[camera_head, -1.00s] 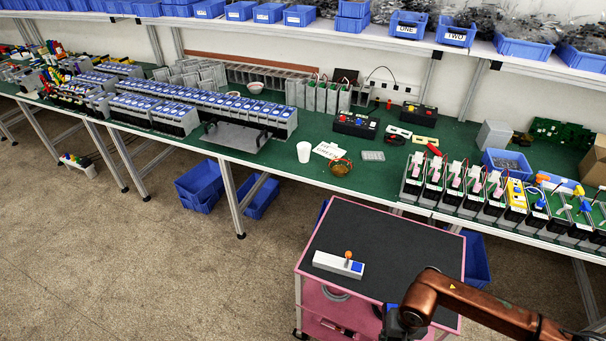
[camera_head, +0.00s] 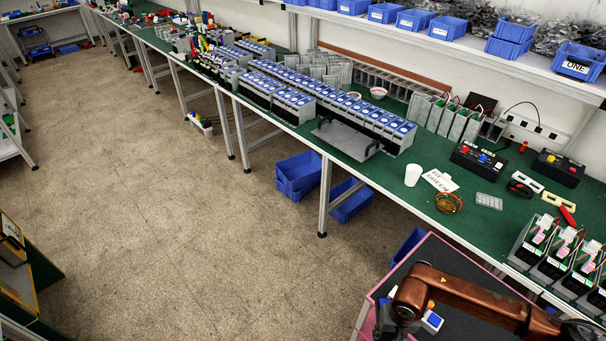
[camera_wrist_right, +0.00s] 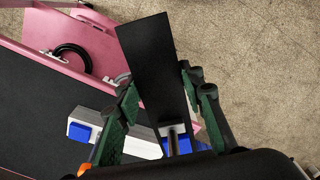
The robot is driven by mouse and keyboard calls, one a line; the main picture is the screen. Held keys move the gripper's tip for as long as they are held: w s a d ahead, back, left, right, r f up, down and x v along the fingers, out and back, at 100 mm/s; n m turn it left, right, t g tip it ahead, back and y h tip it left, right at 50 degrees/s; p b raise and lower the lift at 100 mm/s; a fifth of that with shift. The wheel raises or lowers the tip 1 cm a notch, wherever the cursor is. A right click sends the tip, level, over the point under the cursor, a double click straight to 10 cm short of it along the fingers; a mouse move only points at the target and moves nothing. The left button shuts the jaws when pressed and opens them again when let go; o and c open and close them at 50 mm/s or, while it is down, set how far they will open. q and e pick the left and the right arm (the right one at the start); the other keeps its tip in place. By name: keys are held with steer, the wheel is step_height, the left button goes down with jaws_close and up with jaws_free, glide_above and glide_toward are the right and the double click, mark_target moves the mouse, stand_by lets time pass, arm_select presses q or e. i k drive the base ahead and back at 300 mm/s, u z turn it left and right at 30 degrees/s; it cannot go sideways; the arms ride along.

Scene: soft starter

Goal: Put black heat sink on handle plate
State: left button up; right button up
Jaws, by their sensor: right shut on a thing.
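A flat black slab, which looks like the black heat sink (camera_wrist_right: 150,62), extends from my right gripper (camera_wrist_right: 162,98) in the right wrist view. The green-padded fingers are on either side of its narrow end, and the gripper is shut on it. In the head view my copper right arm hangs over the pink cart at the lower right; the slab is not clearly visible there. The handle plate (camera_head: 343,138), a grey plate with black handles, lies on the green workbench in front of the blue-topped units. My left gripper is not in view.
The pink cart (camera_head: 383,288) has a black top bearing a white block with a blue square (camera_head: 432,321). A white cup (camera_head: 413,175) and brown bowl (camera_head: 449,203) stand right of the plate. Blue bins (camera_head: 298,172) sit under the bench. Open floor lies left.

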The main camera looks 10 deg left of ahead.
mark_target(347, 138)
steer(key=u, duration=0.75)
steer(key=i, duration=0.8)
steer(key=u, duration=0.45)
steer(key=i, duration=1.05)
steer(key=z, duration=0.4)
